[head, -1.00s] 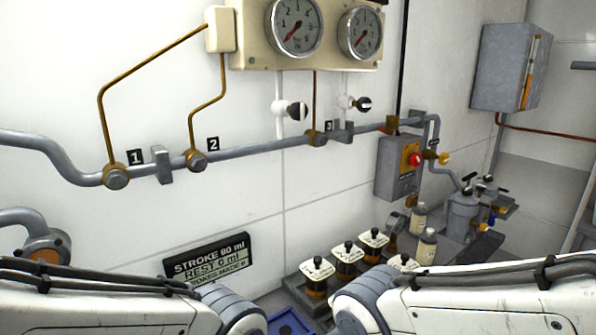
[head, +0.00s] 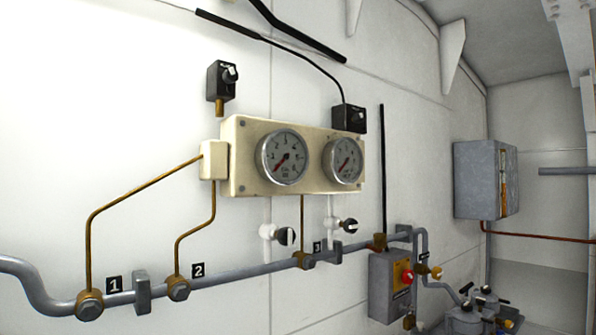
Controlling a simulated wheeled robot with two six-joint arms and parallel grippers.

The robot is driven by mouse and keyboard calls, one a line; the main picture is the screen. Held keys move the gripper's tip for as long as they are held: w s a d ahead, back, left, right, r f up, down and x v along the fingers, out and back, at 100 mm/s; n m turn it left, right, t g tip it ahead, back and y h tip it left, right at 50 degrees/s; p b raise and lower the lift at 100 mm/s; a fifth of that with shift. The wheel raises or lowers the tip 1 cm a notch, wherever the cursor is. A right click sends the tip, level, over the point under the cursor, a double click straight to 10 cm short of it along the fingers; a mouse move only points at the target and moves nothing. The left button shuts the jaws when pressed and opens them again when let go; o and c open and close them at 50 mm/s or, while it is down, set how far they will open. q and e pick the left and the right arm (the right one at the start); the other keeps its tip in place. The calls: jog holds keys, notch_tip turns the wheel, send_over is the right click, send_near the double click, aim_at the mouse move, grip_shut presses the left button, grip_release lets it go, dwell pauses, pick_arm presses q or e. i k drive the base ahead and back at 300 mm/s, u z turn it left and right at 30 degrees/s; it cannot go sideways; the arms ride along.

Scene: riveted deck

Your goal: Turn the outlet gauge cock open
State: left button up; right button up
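Two round gauges, a left one (head: 282,157) and a right one (head: 343,160), sit on a cream panel on the white wall. Both needles point to the lower left. Below each, a white vertical pipe carries a small cock with a black knob: a left cock (head: 287,236) and a right cock (head: 348,225). The left knob's white mark looks upright; the right knob's mark is small and hard to read. I cannot read which cock is the outlet one. Neither of my grippers is in view.
A grey pipe (head: 235,274) runs along the wall below, with fittings tagged 1, 2 and 3. A grey box (head: 389,287) with a red knob (head: 407,277) is right of the cocks. Black switch boxes (head: 222,82) (head: 349,118) are above. A grey cabinet (head: 485,180) hangs at right.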

aim_at(350, 225)
jog(key=u, duration=0.05)
jog(key=k, duration=1.1)
jog(key=z, duration=0.65)
jog(key=i, duration=1.55)
jog(key=u, duration=0.6)
